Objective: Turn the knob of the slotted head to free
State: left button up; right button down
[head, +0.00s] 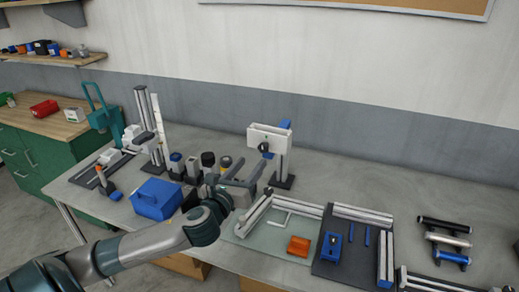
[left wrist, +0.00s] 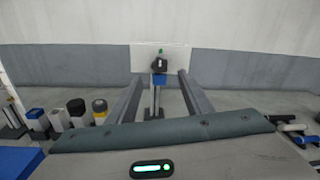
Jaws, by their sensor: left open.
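The slotted head (head: 270,136) is a white, box-like head on a grey post with a dark base, standing at the back middle of the bench. Its dark knob (head: 264,147) is on the front; it also shows in the left wrist view (left wrist: 159,65), with a small green mark above it and a blue part below. My left gripper (head: 247,170) is open and empty, in front of and below the head. In the left wrist view its two fingers (left wrist: 160,76) point toward the post, either side of the knob in the picture, apart from it. My right gripper is out of view.
A blue box (head: 157,199) and several small dark-topped blocks stand left of my gripper. A glass-like plate (head: 262,240) with an orange block (head: 299,246) and a dark tray (head: 330,268) lie to the right. The bench behind the trays is clear.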

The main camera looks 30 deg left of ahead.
aim_at(262, 149)
pick_arm(q)
jog(key=w, duration=0.2)
jog(key=w+p, duration=0.1)
jog(key=w+a, duration=0.1)
jog(key=w, duration=0.1)
jog(key=shift+w+r+p, duration=0.1)
jog(key=shift+w+p, duration=0.2)
jog(key=shift+p, duration=0.1)
jog(key=shift+w+a, duration=0.1)
jog(key=shift+w, duration=0.7)
jog(key=shift+c, duration=0.7)
jog(key=c, duration=0.9)
